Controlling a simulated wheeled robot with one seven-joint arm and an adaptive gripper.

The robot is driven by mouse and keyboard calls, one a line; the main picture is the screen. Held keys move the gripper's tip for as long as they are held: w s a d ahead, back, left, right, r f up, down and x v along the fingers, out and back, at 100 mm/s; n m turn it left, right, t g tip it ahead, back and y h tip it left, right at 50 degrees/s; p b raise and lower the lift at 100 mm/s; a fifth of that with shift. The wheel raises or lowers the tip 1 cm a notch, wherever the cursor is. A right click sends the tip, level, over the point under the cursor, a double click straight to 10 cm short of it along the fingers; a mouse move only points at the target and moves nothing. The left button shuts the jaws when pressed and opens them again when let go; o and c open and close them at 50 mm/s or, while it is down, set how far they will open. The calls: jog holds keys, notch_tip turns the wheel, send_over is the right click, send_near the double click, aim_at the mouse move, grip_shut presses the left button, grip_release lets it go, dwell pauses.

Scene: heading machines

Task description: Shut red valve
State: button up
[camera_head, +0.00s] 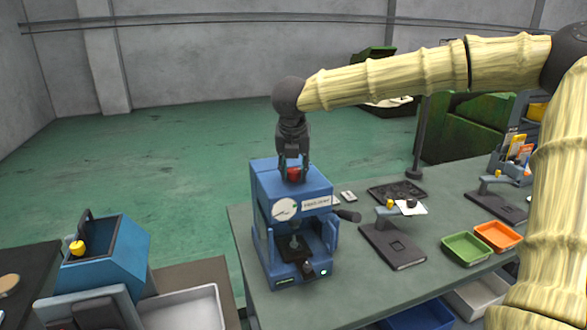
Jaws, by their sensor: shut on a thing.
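The red valve (293,174) is a small red knob on top of the blue machine (305,193), which stands on the green-grey table. My gripper (293,169) points down from above, with its fingers on either side of the red valve, shut on it. The fingers partly hide the valve, and I cannot tell how far it is turned. The machine has a white round dial (285,208) on its front and a dark handle (347,215) on its right side.
Right of the machine are a dark flat device (393,246), a black tray (397,191), a green bin (465,248) and an orange bin (497,236). Another blue machine (105,254) stands at left. Green floor (170,170) behind the table is open.

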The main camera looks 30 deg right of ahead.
jog(key=shift+w+d+r, duration=0.1)
jog(key=shift+r, duration=0.05)
jog(key=o, duration=1)
jog(key=shift+d+f, duration=0.1)
jog(key=shift+f, duration=0.1)
jog(key=shift+r, duration=0.1)
jog(key=v, duration=1.1)
jog(key=shift+r, duration=0.4)
